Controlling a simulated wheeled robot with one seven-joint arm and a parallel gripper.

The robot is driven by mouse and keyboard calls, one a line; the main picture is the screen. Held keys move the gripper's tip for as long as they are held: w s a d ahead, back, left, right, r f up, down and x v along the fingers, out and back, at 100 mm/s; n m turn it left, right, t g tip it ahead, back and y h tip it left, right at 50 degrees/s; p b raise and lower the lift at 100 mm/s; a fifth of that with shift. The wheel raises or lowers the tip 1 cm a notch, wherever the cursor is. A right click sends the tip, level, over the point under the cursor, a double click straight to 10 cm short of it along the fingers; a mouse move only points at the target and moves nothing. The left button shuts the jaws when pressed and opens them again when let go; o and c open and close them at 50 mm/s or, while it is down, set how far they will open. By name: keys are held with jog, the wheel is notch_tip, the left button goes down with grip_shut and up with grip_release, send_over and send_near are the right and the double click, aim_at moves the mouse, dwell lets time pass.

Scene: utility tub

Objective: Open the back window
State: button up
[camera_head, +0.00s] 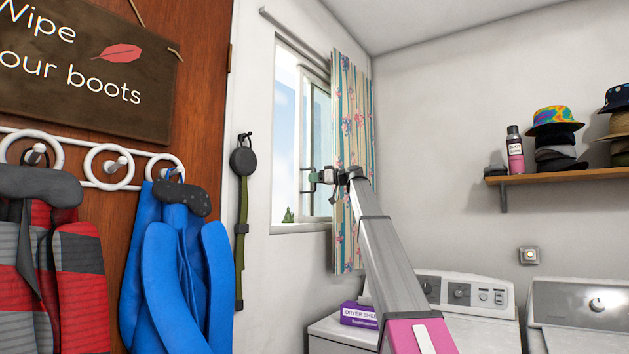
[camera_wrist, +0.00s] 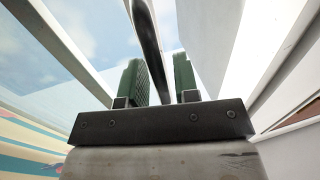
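The back window (camera_head: 285,130) is in the white wall left of centre in the head view, with a white frame and a paned sash (camera_head: 318,140) at its right. My gripper (camera_head: 309,180) is at the window opening, beside the sash. In the wrist view, the green fingers of my gripper (camera_wrist: 159,80) stand apart. A dark curved bar (camera_wrist: 147,40), which looks like a window handle, runs down into the gap between them, close to the left finger. I cannot tell whether it touches. Pale frame edges and sky show around it.
A flowered curtain (camera_head: 352,110) hangs at the window's right edge, behind my arm. A purple dryer-sheet box (camera_head: 358,315) and white machines (camera_head: 465,293) stand below. Coats (camera_head: 180,250) hang at left, and a shelf (camera_head: 560,176) with hats is at right.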

dwell(0.3)
jog(key=v, duration=1)
jog(key=shift+s+d, duration=0.15)
jog(key=shift+d, duration=0.2)
